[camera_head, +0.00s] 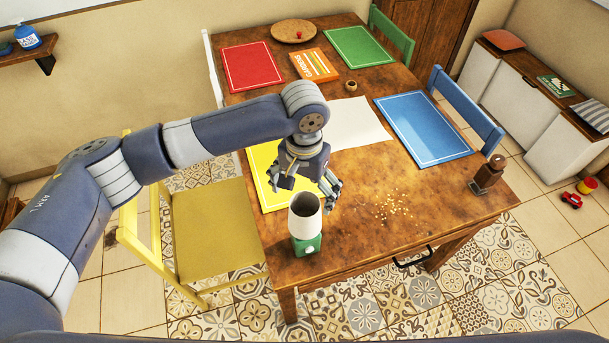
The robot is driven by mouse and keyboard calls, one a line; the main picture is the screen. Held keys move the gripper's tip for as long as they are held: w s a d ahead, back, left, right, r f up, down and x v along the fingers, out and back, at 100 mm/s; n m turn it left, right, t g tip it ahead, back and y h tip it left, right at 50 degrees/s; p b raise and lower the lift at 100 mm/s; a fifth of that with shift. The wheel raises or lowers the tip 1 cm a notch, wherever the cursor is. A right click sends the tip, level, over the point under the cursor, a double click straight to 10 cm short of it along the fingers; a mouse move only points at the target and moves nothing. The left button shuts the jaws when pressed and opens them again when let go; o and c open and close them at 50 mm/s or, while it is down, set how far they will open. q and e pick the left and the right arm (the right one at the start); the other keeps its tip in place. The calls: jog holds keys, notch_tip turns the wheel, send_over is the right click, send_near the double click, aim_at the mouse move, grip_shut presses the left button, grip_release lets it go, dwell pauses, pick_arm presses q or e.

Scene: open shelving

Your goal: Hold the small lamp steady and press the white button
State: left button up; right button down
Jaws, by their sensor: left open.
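The small lamp (305,224) stands upright near the front left corner of the wooden table. It has a white cylindrical shade and a green base, with a small white button (310,250) on the base's front. My left gripper (304,188) is open just behind and above the lamp, its fingers pointing down. One finger is left of the shade and the other is to its right. I cannot tell whether either touches the shade. My right gripper is not in view.
The table (350,245) also holds yellow, red, green and blue mats, a white sheet (357,122), an orange book (315,65) and a round board (294,31). Crumbs (388,205) lie right of the lamp. A brown grinder (487,174) stands at the right edge. A yellow chair (210,225) is at left.

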aim_at(305, 207)
pick_arm(q)
jog(key=f, duration=0.2)
jog(key=s+f+p, duration=0.1)
jog(key=f, duration=0.1)
jog(key=shift+s+f, duration=0.1)
jog(key=shift+s, duration=0.1)
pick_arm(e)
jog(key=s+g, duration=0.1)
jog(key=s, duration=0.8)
pick_arm(q)
jog(key=f, duration=0.3)
jog(key=shift+w+p, duration=0.3)
jog(key=shift+w, duration=0.1)
notch_tip(305, 207, down, 2)
jog(key=shift+f, duration=0.2)
jog(key=shift+c, duration=1.1)
jog(key=c, duration=1.3)
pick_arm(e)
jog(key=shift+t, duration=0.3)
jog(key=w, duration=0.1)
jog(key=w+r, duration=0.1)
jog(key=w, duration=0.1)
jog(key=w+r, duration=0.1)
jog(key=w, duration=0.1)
